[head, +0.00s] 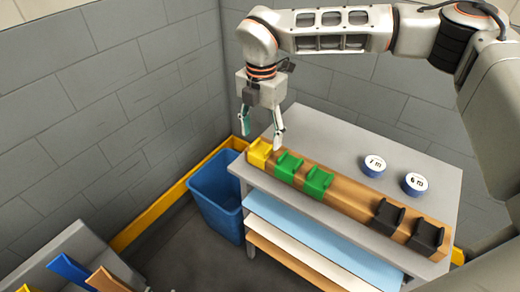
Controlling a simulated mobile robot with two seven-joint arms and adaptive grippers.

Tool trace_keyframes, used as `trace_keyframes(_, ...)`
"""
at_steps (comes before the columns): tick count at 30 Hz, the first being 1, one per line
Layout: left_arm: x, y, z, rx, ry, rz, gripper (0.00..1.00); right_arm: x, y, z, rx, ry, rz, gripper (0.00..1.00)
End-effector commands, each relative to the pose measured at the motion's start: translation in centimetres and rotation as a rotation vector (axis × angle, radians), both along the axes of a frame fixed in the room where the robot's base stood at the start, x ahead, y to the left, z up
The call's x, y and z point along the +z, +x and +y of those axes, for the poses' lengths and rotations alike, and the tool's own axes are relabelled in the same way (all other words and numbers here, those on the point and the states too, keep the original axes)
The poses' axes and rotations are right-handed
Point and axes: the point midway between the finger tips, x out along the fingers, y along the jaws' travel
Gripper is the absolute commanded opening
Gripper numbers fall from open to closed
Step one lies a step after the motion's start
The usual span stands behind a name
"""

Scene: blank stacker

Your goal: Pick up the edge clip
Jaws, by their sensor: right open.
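Clips sit in a row on a wooden rail (345,198) along the front of a grey table. A yellow clip (259,152) is at the left end, beside two green clips (288,166) (317,182). Two black clips (387,216) (427,236) are toward the right end. My right gripper (262,135) is open, with its fingers pointing down. It appears close to the yellow clip, above or behind it; I cannot tell the exact gap. It holds nothing. My left gripper is not in view.
Two round blue pieces with white tops, marked 7 m (374,165) and 6 m (415,184), lie behind the rail on the table (330,143). A blue bin (215,195) stands left of the table. Grey walls close in behind. Blue and orange boards stand at lower left.

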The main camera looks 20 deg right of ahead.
Motion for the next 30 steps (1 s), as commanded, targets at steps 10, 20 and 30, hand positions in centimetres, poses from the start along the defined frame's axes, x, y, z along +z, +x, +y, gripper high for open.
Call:
trace_keyframes(10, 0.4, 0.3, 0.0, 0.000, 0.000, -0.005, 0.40, -4.1, 0.3, 0.2, 0.001, 0.000, 0.002, 0.58)
trace_keyframes(20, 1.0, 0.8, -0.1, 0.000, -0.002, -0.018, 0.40, -5.2, 0.4, 0.2, 0.001, 0.001, -0.001, 0.58)
trace_keyframes(30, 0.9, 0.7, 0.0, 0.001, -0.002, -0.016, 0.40, -5.2, 0.4, 0.2, 0.001, 0.001, -0.001, 0.20)
